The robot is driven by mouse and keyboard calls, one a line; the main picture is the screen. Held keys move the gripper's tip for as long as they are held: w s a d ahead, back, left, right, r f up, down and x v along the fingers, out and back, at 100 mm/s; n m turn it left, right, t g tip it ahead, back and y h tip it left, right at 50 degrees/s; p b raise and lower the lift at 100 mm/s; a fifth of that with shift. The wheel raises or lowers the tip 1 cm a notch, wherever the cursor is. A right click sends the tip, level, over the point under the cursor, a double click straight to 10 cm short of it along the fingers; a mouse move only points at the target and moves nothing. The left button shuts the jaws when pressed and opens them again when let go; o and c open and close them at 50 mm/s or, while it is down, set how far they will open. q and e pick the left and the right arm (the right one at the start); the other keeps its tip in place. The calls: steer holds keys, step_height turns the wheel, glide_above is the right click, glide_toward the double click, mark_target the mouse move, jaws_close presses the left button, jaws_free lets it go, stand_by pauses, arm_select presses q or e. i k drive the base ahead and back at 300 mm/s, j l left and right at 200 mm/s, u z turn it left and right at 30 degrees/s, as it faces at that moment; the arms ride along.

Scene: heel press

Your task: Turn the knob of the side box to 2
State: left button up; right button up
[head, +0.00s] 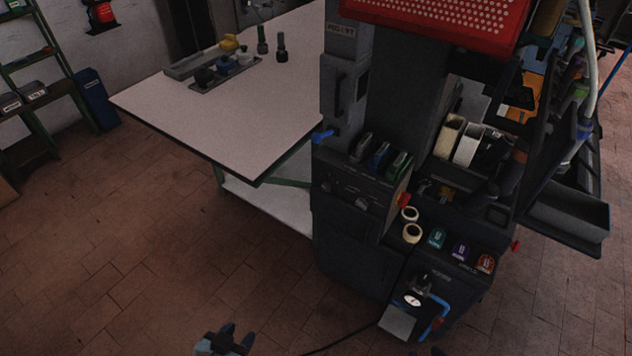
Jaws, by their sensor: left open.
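The side box (350,190) is a dark box on the near left of the dark press machine, with a red button (404,200) at its right end. Its front panel has a small knob (362,203) and another small control (326,187) to the left. The markings and the knob's setting are too small to read. My left gripper (237,338) is at the bottom edge, open and empty, low over the floor and well apart from the box. My right gripper cannot be made out.
A white-topped table (200,130) stands left of the machine, with a tray (213,66) of parts. Tape rolls (411,233) and coloured pieces (461,250) sit on the machine's front ledge. A pedal-like unit with a blue bar (436,316) stands below.

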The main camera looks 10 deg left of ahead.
mark_target(326, 187)
steer(key=i+j+z, duration=0.1)
steer(key=j, duration=0.3)
steer(key=i+j, duration=0.2)
steer(key=j, duration=0.25)
steer(key=i+j+z, duration=0.15)
steer(key=j, duration=0.25)
steer(key=i+j, duration=0.1)
steer(key=j, duration=0.35)
steer(key=i+j+z, duration=0.15)
steer(key=j, duration=0.25)
steer(key=i+j, duration=0.1)
steer(key=j, duration=0.2)
steer(key=i+j, duration=0.1)
steer(key=j, duration=0.25)
steer(key=i+j, duration=0.1)
steer(key=j, duration=0.2)
steer(key=z, duration=0.05)
